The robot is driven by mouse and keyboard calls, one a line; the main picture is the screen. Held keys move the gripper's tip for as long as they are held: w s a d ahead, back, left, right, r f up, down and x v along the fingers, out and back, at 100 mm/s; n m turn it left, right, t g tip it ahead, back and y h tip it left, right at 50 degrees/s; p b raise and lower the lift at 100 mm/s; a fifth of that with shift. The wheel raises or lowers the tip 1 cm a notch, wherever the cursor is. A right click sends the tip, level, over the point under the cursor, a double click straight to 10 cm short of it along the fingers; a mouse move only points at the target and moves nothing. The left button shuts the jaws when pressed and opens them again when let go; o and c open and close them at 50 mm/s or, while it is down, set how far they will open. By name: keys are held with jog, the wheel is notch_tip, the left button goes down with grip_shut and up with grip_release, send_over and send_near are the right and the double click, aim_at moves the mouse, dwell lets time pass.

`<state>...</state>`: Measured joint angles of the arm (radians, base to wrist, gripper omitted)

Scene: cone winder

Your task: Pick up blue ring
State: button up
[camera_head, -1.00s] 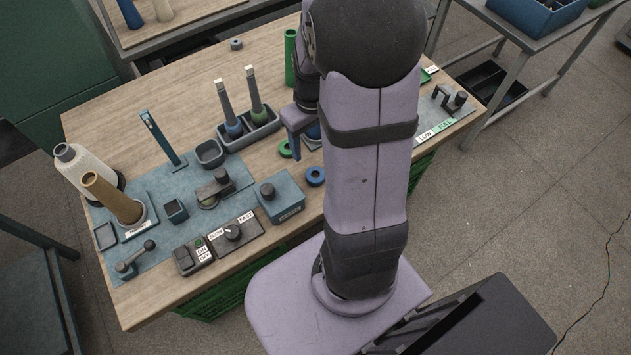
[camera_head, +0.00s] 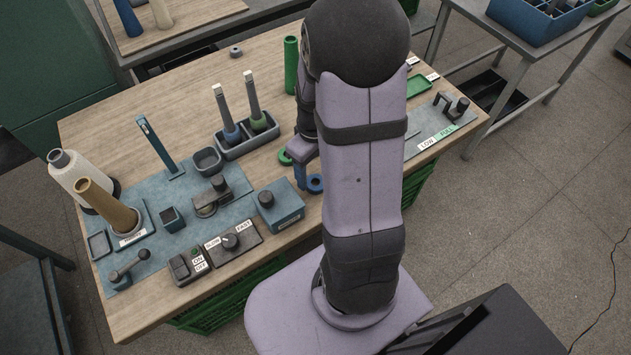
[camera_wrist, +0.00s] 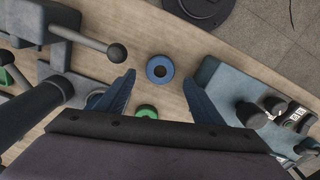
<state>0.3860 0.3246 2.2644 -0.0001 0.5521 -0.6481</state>
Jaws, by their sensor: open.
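The blue ring (camera_head: 316,184) lies flat on the wooden table near its front edge, close to my arm. In the wrist view the blue ring (camera_wrist: 151,66) is ahead of my gripper (camera_wrist: 159,77), centred between the two blue fingertips. The fingers are spread with nothing held between them. In the head view my gripper (camera_head: 303,175) points down just left of the ring and partly overlaps it. I cannot tell its exact height above the table.
A green ring (camera_head: 285,157) lies behind and left; it also shows in the wrist view (camera_wrist: 146,106). A blue-grey box (camera_head: 281,208) with a black knob stands left of the blue ring. A grey holder with two bobbins (camera_head: 247,146) stands farther back. A green cylinder (camera_head: 291,62) stands behind.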

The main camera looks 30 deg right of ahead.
aim_at(315, 181)
jog(key=shift+s+f, duration=0.1)
jog(key=shift+f, duration=2)
jog(key=shift+c, duration=0.2)
jog(key=c, duration=1)
jog(key=shift+c, duration=0.2)
jog(key=shift+r, duration=0.1)
